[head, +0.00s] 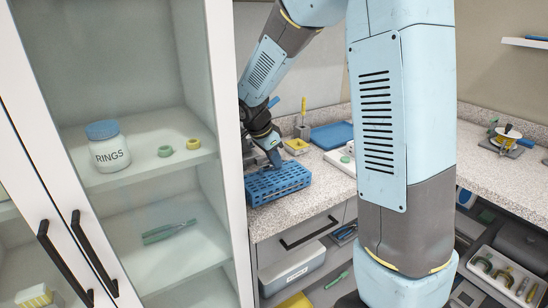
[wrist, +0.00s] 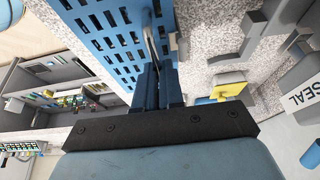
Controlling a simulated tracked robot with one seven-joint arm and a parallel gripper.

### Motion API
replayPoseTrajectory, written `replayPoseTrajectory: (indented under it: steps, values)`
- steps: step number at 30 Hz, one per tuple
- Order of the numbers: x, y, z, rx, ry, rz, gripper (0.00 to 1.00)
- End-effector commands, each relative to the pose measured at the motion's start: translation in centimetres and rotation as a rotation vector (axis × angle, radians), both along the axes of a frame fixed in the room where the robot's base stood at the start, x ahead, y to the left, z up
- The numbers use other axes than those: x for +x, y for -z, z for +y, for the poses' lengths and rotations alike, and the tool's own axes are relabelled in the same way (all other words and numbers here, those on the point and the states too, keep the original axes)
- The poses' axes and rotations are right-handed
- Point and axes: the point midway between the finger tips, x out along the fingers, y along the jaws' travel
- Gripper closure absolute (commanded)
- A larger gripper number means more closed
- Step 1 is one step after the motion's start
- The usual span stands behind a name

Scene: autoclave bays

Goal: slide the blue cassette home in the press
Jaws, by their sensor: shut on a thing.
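The blue cassette (head: 278,186), a slotted tray-like box, sits on the speckled counter just right of the glass cabinet in the head view. In the wrist view its slotted face (wrist: 100,35) fills the upper left. My gripper (head: 274,164) reaches down to the cassette's far side. In the wrist view my gripper's dark blue fingers (wrist: 158,80) are shut on the cassette at its edge, by a thin metal strip. A grey device with a SEAL label (wrist: 300,85) stands at the right of the wrist view. I cannot tell for certain whether it is the press.
The glass cabinet (head: 225,150) stands close left of the cassette and hides part of the counter. A yellow dish (head: 297,147), a blue tray (head: 332,135) and a white board (head: 343,161) lie behind and right. Bare counter (head: 305,205) shows in front.

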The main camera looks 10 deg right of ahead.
Motion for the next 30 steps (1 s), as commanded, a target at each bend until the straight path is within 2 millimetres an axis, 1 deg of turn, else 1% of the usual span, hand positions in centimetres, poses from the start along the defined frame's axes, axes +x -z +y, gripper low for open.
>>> replayPoseTrajectory:
  steps: [5,6,12,15,23,26,30]
  values:
    - [0.0,0.0,0.0,0.000,0.001,0.000,1.00]
    - [0.0,0.0,0.0,0.000,0.001,0.000,0.89]
    - [0.0,0.0,0.0,0.000,0.001,0.000,0.70]
    - [0.0,0.0,-0.1,0.000,0.001,0.000,0.62]
    - [0.0,-0.1,0.0,0.000,0.001,0.000,0.62]
    - [0.0,-0.6,0.1,0.001,0.001,-0.002,0.62]
    - [0.0,-2.1,0.5,0.000,0.005,-0.004,0.62]
